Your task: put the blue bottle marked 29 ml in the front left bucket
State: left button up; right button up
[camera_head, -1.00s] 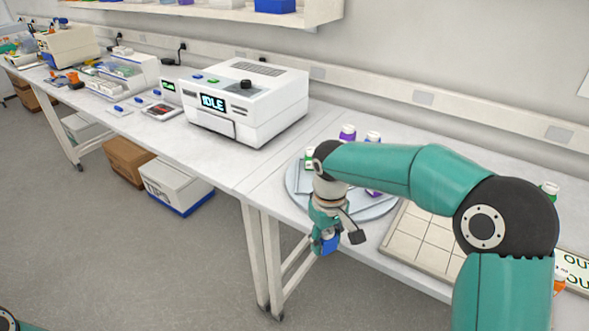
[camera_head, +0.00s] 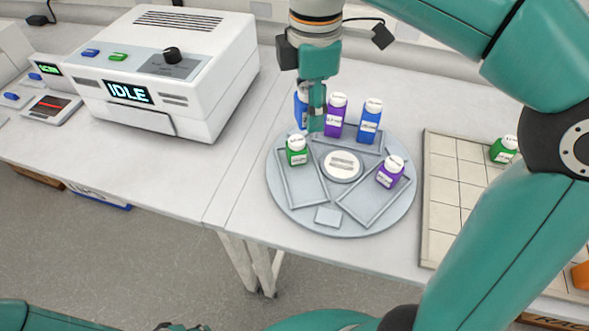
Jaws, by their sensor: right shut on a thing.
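My right gripper (camera_head: 317,108) is shut on a blue bottle (camera_head: 300,110) at the back left of the round grey platter (camera_head: 282,208). The gripper hides part of this bottle, and I cannot read its label. Another blue bottle (camera_head: 369,124) stands upright at the back right of the platter, its label too small to read. The front left bucket (camera_head: 301,190) is a shallow tray with a green bottle (camera_head: 296,152) at its back end and bare floor in front. My left gripper is not in view.
A purple bottle (camera_head: 336,117) stands close right of my right gripper. Another purple bottle (camera_head: 390,173) stands at the platter's right. A white hub (camera_head: 341,164) is central. A white machine reading IDLE (camera_head: 203,60) is left; a tiled board (camera_head: 450,190) with a green bottle (camera_head: 503,150) is right.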

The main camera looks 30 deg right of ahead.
jog(key=b, duration=0.2)
send_over(306, 189)
notch_tip(306, 189, down, 14)
jog(key=shift+w+f, duration=0.1)
jog(key=shift+f, duration=2.6)
jog(key=shift+f, duration=0.15)
jog(key=o, duration=1.1)
